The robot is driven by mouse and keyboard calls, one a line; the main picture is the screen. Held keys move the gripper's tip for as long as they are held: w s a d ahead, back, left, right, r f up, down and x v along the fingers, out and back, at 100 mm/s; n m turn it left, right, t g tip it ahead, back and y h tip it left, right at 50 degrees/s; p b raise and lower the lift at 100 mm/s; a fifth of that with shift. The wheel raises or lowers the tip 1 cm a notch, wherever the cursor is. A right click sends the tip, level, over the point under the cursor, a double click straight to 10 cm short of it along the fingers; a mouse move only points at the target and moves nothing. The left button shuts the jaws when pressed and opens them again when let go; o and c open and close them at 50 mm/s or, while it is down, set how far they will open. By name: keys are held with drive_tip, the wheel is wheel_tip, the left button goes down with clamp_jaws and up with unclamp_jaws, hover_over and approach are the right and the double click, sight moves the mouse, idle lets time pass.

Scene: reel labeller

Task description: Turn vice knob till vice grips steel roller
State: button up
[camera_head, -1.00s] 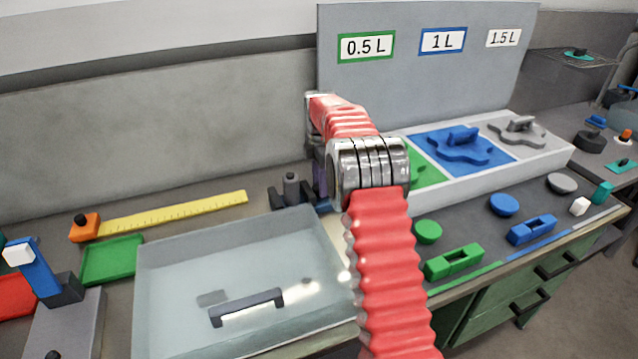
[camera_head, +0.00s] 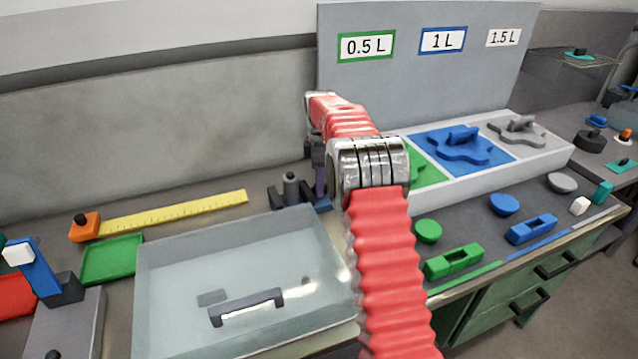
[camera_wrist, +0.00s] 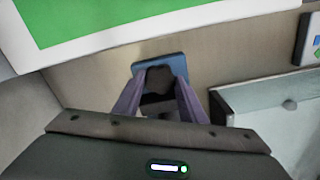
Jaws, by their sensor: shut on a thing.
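The vice (camera_head: 276,196) stands on the bench behind the clear tray, with dark jaws and a blue part at its right end. The grey steel roller (camera_head: 290,185) stands upright between the jaws; whether both jaws touch it is too small to tell. My gripper (camera_head: 319,180) is at the vice's right end, pointing down and partly hidden by my arm. In the wrist view my gripper's purple fingers (camera_wrist: 158,84) are shut on the dark vice knob (camera_wrist: 158,76), one on each side. A blue plate (camera_wrist: 142,68) shows behind the knob. The roller is hidden there.
A clear tray (camera_head: 160,262) with a handled piece lies in front of the vice. A white bin (camera_head: 535,162) with green, blue and grey sections stands to the right below labels. A yellow ruler (camera_head: 175,213) and green tray (camera_head: 112,260) lie left.

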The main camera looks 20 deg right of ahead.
drive_tip(key=shift+r+m, duration=0.1)
drive_tip(key=shift+m, duration=0.3)
drive_tip(key=o, duration=1.1)
drive_tip(key=shift+c, duration=0.2)
wheel_tip(320, 180, up, 14)
drive_tip(key=shift+f, duration=0.2)
drive_tip(key=shift+c, duration=0.7)
